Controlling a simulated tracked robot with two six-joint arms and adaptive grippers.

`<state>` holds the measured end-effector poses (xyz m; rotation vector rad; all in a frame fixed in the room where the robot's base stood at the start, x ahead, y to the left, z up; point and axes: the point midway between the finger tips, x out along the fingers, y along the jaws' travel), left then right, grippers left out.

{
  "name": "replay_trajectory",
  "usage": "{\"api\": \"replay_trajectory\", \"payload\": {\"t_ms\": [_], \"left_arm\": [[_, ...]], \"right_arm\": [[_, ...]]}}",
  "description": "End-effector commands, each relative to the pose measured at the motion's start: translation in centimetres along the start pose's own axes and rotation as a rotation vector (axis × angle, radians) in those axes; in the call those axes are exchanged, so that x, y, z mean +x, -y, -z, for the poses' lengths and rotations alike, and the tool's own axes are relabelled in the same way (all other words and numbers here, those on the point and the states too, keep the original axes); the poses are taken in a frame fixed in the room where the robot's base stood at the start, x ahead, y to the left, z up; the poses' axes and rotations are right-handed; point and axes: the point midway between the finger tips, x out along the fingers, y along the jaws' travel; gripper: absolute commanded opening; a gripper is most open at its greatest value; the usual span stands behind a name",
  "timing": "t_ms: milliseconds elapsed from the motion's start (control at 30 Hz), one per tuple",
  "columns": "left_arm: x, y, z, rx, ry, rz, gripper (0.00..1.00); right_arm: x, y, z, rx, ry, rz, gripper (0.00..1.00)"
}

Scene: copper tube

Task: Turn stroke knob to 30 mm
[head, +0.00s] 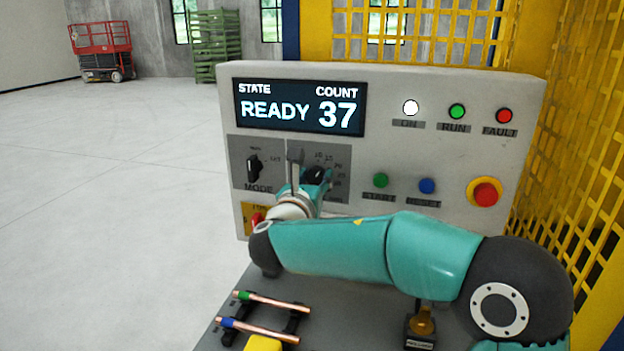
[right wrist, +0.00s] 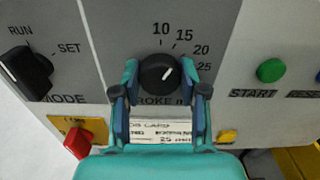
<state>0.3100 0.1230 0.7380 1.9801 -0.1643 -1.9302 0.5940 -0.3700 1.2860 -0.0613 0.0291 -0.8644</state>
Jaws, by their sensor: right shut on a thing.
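The stroke knob (right wrist: 157,72) is a round black knob with a white pointer mark, on a grey dial panel. In the right wrist view its pointer aims up and to the right, roughly between the 15 and 20 marks; 10 and 25 are also readable. No 30 mark is readable, as the lower part of the scale is covered. My right gripper (right wrist: 160,77) is shut on the stroke knob, one finger on each side. In the head view the knob (head: 315,174) is partly hidden by my right gripper (head: 312,178). My left gripper is not in view.
The mode knob (head: 254,168) is left of the dial, with a red part (right wrist: 77,143) below it. Start (head: 380,180) and reset (head: 427,186) buttons and a red emergency stop (head: 485,193) are to the right. The display (head: 300,107) reads READY 37. Copper tubes (head: 272,300) lie in front.

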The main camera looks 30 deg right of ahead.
Motion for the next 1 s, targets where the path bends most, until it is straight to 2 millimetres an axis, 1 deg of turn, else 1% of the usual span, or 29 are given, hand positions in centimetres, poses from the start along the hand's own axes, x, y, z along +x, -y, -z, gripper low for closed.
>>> {"api": "replay_trajectory", "payload": {"t_ms": [33,100,267,467,667,1000], "left_arm": [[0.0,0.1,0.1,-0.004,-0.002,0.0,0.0],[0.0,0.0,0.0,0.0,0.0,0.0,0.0],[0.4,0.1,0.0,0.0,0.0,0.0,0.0],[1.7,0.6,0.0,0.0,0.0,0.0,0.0],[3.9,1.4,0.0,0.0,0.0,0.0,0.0],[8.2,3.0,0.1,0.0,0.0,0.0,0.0]], "right_arm": [[-0.7,-0.8,0.0,0.0,0.0,-0.007,0.08],[-0.3,-0.3,0.0,0.001,-0.001,-0.002,0.08],[-0.1,-0.1,0.1,0.017,0.0,-0.002,0.08],[0.0,0.0,0.3,0.086,0.002,-0.001,0.08],[0.0,0.0,0.5,0.22,0.003,-0.001,0.08],[0.0,0.1,0.6,0.533,0.004,0.0,0.08]]}}
